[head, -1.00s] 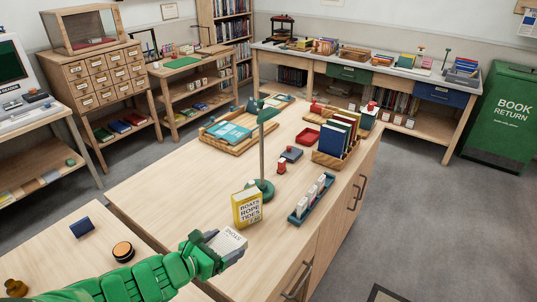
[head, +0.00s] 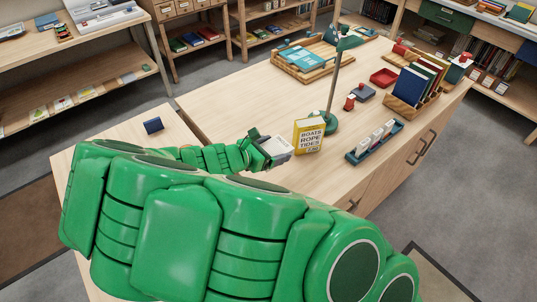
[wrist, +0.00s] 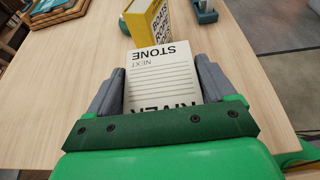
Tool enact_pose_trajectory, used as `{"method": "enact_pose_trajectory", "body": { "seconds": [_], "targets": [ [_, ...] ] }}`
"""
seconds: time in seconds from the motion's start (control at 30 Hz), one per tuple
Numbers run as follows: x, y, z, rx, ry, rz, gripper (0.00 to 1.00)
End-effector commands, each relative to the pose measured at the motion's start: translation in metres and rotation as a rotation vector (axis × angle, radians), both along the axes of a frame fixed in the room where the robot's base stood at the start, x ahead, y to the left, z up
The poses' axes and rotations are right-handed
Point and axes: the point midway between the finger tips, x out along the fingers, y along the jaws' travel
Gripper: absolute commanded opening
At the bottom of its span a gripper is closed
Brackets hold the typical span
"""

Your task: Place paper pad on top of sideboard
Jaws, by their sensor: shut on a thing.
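The paper pad (wrist: 162,78) is white with ruled lines and printed words. In the wrist view it sits between the two grey fingers of my gripper (wrist: 158,92), which is shut on it. In the head view my gripper (head: 266,149) holds the pad (head: 277,147) over the near left part of the wooden sideboard (head: 235,100), just left of the yellow book. I cannot tell whether the pad touches the top. The sideboard top also fills much of the wrist view (wrist: 70,75). My arm hides the sideboard's near end.
A yellow book (head: 309,136) stands upright close to the pad. The sideboard's left side is bare.

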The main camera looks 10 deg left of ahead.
Motion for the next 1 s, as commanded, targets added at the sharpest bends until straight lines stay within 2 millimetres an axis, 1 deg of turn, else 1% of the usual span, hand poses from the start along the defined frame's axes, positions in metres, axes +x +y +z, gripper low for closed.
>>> {"method": "enact_pose_trajectory", "body": {
  "seconds": [0.07,0.4,0.5,0.87,1.0],
  "targets": [
    [0.009,0.002,-0.006,0.0,0.003,-0.002,0.49],
    [0.037,0.013,-0.044,-0.002,0.003,-0.001,0.49],
    [0.044,0.015,-0.051,-0.002,0.002,-0.002,0.49],
    [0.053,0.02,-0.063,0.0,0.0,-0.002,0.49],
    [0.053,0.02,-0.077,-0.003,0.002,-0.001,0.49]
  ]
}}
